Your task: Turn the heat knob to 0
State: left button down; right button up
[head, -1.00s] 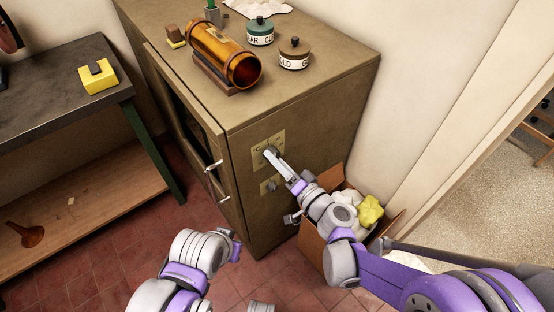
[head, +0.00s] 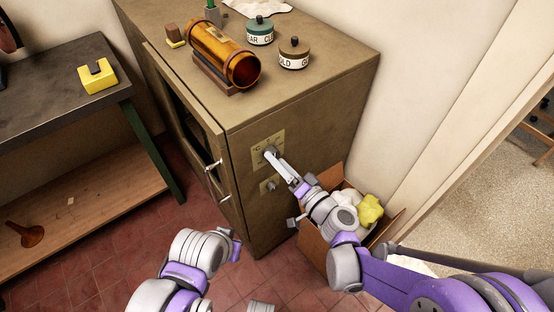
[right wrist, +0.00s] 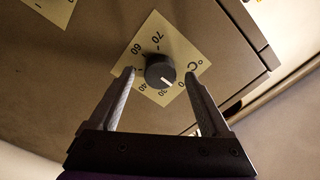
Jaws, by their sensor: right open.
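The heat knob (right wrist: 160,70) is a round dark knob on a cream dial plate (right wrist: 189,83) with numbers and a °C mark. In the right wrist view its white pointer line faces the lower right, close to the printed numbers. My right gripper (right wrist: 160,75) is open, with one finger on each side of the knob and visible gaps between. In the head view the right gripper (head: 271,155) reaches the dial plate (head: 258,144) on the cabinet's side and partly hides the knob. My left arm shows at the bottom, but its fingers are not visible.
The brown cabinet (head: 300,115) carries a copper-coloured cylinder (head: 222,57) and two labelled jars (head: 295,54). A second plate (head: 270,184) sits below the dial. An open cardboard box (head: 313,245) stands beside the cabinet, below my right arm. A workbench (head: 50,120) is at left.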

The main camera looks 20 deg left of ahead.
jog(key=v, duration=0.9)
jog(key=shift+s+d, duration=0.2)
jog(key=s+d+r+g+h+p, duration=0.2)
jog(key=s+d+h+p, duration=0.3)
jog(key=d, duration=0.5)
jog(key=s+d+r+g+h+p, duration=0.3)
jog(key=s+d+h+p, duration=0.3)
jog(key=d, duration=0.5)
jog(key=s+r+h, duration=0.1)
jog(key=s+h, duration=0.1)
jog(key=h, duration=0.1)
jog(key=shift+s+d+n+g, duration=0.25)
jog(key=shift+d+n+g, duration=0.05)
jog(key=shift+d, duration=0.05)
